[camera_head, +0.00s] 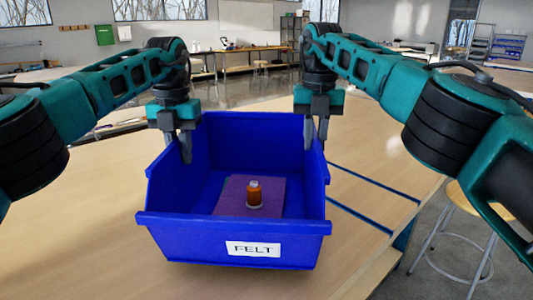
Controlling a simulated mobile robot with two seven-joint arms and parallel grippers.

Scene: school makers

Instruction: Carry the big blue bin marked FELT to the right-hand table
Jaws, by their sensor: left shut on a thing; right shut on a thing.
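The big blue bin (190,240) has a white FELT label (252,249) on its front. Purple felt (232,195) lies flat inside it, with a small orange bottle or spool (254,196) standing on top. My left gripper (186,150) is shut on the bin's left wall. My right gripper (316,135) is shut on the bin's right wall. The bin looks level over a pale wooden table (90,240); whether its underside touches the table cannot be told from this view.
Blue strips or rails (370,185) run along the table's right part. A round stool (470,205) stands on the grey floor just beyond the right edge. Farther benches (240,65) and shelves line the back of the room. Bare tabletop shows left of the bin.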

